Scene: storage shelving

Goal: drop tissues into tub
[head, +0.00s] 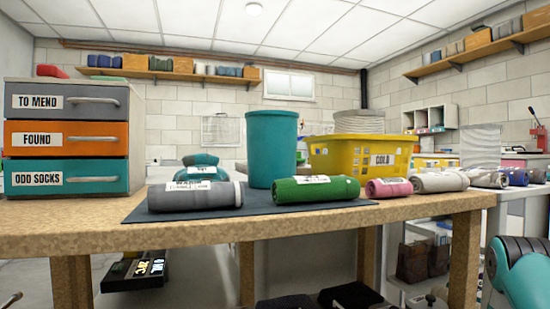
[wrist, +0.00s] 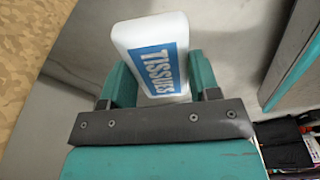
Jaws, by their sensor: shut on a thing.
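My gripper (wrist: 152,88) shows in the wrist view with its teal fingers shut on a white tissues pack (wrist: 150,45) with a blue label reading TISSUES. The pack stands out beyond the fingertips. In the head view I cannot make out the gripper or the pack. A tall teal round tub (head: 271,150) stands on the table, towards the back of a dark mat. A yellow basket (head: 352,158) labelled COLD stands to its right. I cannot see inside either one.
Rolled towels in grey (head: 195,196), green (head: 315,189) and pink (head: 388,188) lie along the front of the wooden table (head: 400,213). A drawer unit (head: 70,138) stands at the left. In the wrist view, a speckled tan surface (wrist: 30,45) lies at the left.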

